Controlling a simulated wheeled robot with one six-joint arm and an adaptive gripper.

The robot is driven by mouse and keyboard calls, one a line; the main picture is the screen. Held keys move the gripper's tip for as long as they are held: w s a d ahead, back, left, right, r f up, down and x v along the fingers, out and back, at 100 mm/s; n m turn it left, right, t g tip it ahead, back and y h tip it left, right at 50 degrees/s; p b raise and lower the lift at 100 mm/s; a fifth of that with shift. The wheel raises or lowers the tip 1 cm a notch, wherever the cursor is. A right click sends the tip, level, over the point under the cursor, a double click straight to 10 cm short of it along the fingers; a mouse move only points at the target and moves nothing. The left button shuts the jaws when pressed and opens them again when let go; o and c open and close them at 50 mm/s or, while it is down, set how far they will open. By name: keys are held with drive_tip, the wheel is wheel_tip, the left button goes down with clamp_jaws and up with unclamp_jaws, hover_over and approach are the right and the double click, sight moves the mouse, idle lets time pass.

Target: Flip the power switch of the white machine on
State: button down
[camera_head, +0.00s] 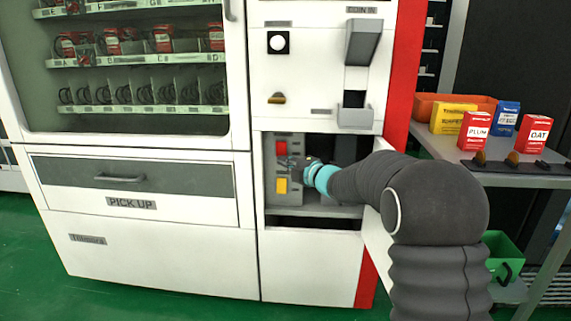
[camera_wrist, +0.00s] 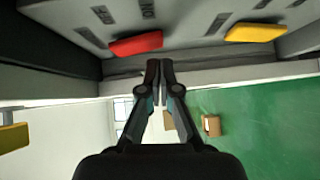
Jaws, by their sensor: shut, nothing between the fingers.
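The white machine (camera_head: 160,260) fills the left and middle of the head view. In its open recess is a grey panel (camera_head: 284,142) with a red switch (camera_head: 281,148) above a yellow switch (camera_head: 282,185). In the wrist view the red switch (camera_wrist: 135,43) is just up and left of my fingertips, with dark lettering beside it. The yellow switch (camera_wrist: 256,32) is farther right. My gripper (camera_head: 288,162) reaches into the recess from the right, in front of the panel between the two switches. Its fingers (camera_wrist: 159,66) are together and empty. I cannot tell whether they touch the panel.
The recess side walls and lower ledge (camera_head: 325,210) closely surround my gripper. A coin unit (camera_head: 362,45) and a brass knob (camera_head: 277,98) are above. At right, a table (camera_head: 450,152) holds an orange bin (camera_head: 430,103) and several small boxes. A green crate (camera_head: 505,258) stands below.

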drive_tip(key=s+a+f+b+v, duration=0.1)
drive_tip(key=v, duration=1)
drive_tip(key=shift+s+f, duration=0.3)
drive_tip(key=shift+f, duration=0.1)
drive_tip(key=shift+d, duration=0.15)
